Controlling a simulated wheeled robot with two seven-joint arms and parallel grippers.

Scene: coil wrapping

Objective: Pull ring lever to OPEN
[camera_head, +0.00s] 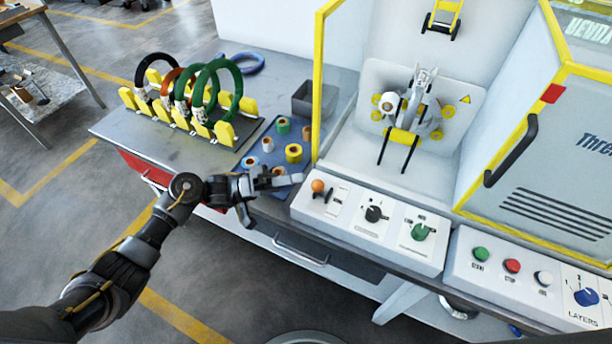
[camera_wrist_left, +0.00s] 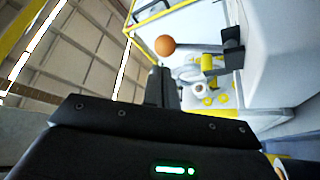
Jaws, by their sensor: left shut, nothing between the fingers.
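The lever with an orange ball knob (camera_head: 318,186) stands at the left end of the white control panel (camera_head: 343,229) on the machine's front. In the left wrist view the orange ball (camera_wrist_left: 165,45) shows just beyond the fingertips. My left gripper (camera_head: 299,179) is shut and empty, just left of the ball, pointing at it from the side. In the left wrist view the shut fingers (camera_wrist_left: 161,72) lie below the ball. I cannot tell whether they touch it. My right gripper is not in view.
A black knob (camera_head: 374,213) and a green knob (camera_head: 420,231) sit right of the lever. A yellow frame post (camera_head: 319,90) rises behind it. A blue mat (camera_head: 254,153) with several tape rolls and a rack of coils (camera_head: 209,97) stand on the bench to the left.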

